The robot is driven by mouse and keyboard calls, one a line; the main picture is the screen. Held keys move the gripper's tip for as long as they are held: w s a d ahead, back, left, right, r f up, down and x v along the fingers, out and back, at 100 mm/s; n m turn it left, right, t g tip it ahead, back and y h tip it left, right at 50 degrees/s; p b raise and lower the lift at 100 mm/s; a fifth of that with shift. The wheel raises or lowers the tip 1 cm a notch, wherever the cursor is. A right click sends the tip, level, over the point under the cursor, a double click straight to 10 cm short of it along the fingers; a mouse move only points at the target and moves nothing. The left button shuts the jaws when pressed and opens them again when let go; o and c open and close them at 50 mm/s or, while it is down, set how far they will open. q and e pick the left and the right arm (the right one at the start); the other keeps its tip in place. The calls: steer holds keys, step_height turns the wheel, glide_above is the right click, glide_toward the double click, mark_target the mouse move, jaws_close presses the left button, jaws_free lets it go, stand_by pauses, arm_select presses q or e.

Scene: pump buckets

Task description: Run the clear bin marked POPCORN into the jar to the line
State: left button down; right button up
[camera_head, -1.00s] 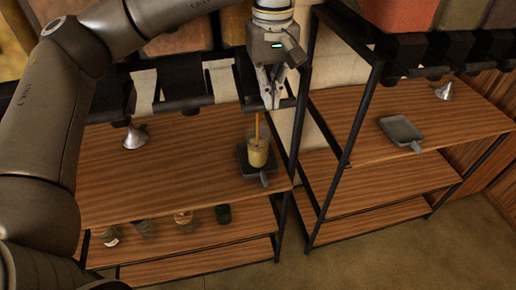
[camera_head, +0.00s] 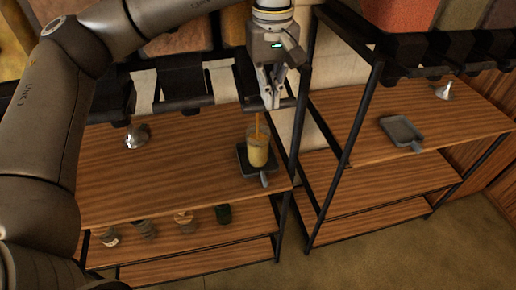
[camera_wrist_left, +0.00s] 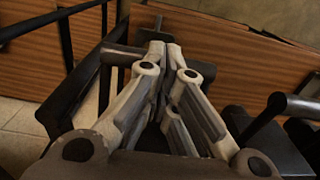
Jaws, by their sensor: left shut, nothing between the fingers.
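My left gripper (camera_head: 271,106) is shut and empty at the front of the dispenser row, just above the jar in the head view. In the left wrist view its fingertips (camera_wrist_left: 164,46) are together by a dark bar. The jar (camera_head: 257,152) is clear with yellowish contents and stands on a dark tray (camera_head: 246,168) on the left rack's top shelf. A thin orange stream falls from above into the jar. The bin above the stream is mostly hidden behind my arm, and no POPCORN label is readable. My right gripper is not in view.
Several small jars (camera_head: 182,217) stand on the shelf below. A metal funnel (camera_head: 136,137) lies at the left of the top shelf. A second rack at right holds a grey scoop tray (camera_head: 401,131) and another funnel (camera_head: 443,91). Black uprights (camera_head: 347,150) stand right of my gripper.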

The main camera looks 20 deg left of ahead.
arm_select(q)
steer(key=r+p, duration=0.1)
steer(key=r, duration=0.1)
steer(key=r+p, duration=0.2)
steer(key=r, duration=0.1)
steer(key=r+p, duration=0.2)
steer(key=shift+s+d+r, duration=0.2)
steer(key=shift+s, duration=0.05)
steer(key=shift+w, duration=0.1)
step_height(320, 180, up, 5)
steer(key=p, duration=0.4)
